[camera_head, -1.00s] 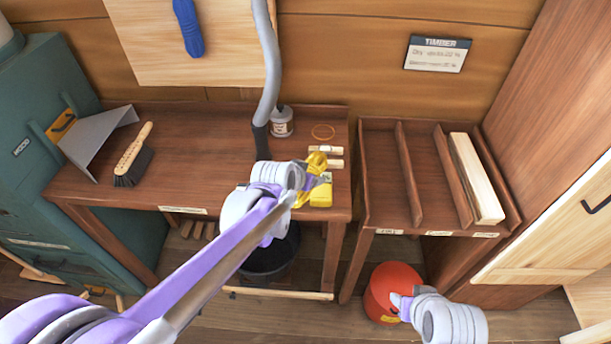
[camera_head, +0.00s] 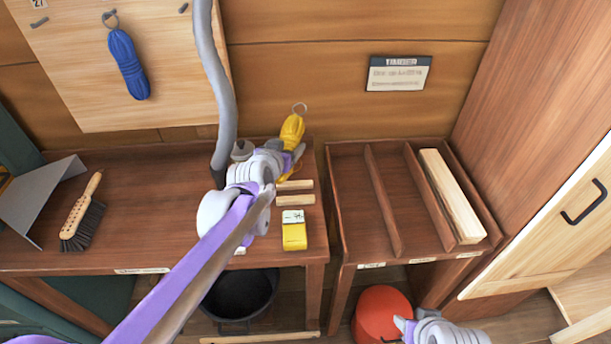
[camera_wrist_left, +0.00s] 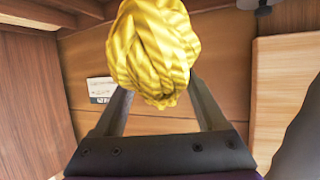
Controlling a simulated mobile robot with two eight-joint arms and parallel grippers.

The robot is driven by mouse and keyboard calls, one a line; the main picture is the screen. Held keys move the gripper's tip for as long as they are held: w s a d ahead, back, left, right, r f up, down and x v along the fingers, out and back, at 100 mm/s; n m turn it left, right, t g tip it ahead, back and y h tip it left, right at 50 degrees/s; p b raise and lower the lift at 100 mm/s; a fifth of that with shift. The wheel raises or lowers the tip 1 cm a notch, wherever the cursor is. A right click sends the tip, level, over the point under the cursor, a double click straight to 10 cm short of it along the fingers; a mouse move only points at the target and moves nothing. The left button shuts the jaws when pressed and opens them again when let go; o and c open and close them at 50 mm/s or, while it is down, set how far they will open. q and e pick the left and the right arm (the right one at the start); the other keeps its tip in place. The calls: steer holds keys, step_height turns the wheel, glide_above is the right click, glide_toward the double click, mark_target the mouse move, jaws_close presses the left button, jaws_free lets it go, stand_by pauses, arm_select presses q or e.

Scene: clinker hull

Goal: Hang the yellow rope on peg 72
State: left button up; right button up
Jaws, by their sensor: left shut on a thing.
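The yellow rope (camera_head: 291,131) is a bundled hank with a metal ring at its top. My left gripper (camera_head: 291,158) is shut on its lower part and holds it upright over the back of the workbench. In the left wrist view the rope (camera_wrist_left: 153,50) fills the space between the fingertips. The pegboard (camera_head: 165,85) is at upper left, with a few pegs along its top. A tag (camera_head: 39,3) there seems to read 27; no tag reading 72 shows. My right gripper (camera_head: 405,325) is low at the right, its jaws unclear.
A blue rope (camera_head: 127,65) hangs from a pegboard peg. A grey hose-like upright (camera_head: 217,90) stands between the board and my left gripper. A red bucket (camera_head: 381,312) stands below.

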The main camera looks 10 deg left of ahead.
arm_select(q)
steer(key=s+a+r+n+t+y+b, duration=0.1)
steer(key=s+a+r+n+t+y, duration=0.2)
steer(key=a+r+y, duration=0.5)
steer(key=s+a+r+n+t+y, duration=0.1)
steer(key=a+r+n+t+y, duration=0.25)
steer(key=a+r, duration=0.85)
steer(key=w+a+f, duration=0.2)
steer(key=w+a, duration=0.1)
steer(key=w, duration=0.7)
steer(key=shift+f+b, duration=0.25)
steer(key=shift+b, duration=0.2)
steer(key=shift+w+n+y, duration=0.15)
steer(key=shift+n+y, duration=0.1)
steer(key=o, duration=1.5)
steer(key=shift+f, duration=0.1)
